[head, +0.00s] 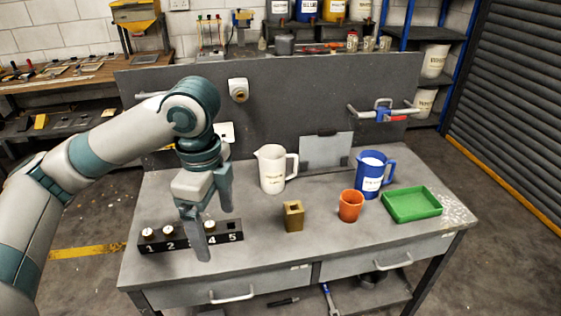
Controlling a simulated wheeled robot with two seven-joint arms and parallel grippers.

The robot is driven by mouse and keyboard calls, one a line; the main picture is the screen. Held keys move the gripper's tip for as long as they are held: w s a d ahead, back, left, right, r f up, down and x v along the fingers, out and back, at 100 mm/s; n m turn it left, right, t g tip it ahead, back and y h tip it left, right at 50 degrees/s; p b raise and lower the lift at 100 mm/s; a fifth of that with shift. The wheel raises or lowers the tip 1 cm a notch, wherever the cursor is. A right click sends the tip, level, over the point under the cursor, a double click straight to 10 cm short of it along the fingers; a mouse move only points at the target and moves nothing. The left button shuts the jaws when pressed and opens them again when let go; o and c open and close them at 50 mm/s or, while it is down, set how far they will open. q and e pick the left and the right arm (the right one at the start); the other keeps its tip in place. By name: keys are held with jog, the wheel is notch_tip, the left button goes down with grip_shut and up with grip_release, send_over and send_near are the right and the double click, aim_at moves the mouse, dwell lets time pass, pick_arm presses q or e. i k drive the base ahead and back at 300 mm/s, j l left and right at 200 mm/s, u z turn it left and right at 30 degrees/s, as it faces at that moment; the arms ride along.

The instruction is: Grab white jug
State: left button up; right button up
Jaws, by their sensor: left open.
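The white jug (272,170) stands upright on the grey workbench (330,243), towards its back and left of the middle. Its handle (292,165) points right and it carries a label on the front. My left gripper (215,236) is open and empty, pointing down to the left of and nearer than the jug, apart from it. It hangs in front of the numbered black rack (193,237) and hides part of it. My right gripper does not show.
A brass-coloured block (293,216) stands in front of the jug. To the right are an orange cup (350,206), a blue jug (372,175) and a green tray (411,204). A grey panel (326,152) leans at the back. Bare bench lies between the rack and the block.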

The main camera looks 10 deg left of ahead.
aim_at(272, 157)
jog(key=i, duration=1.35)
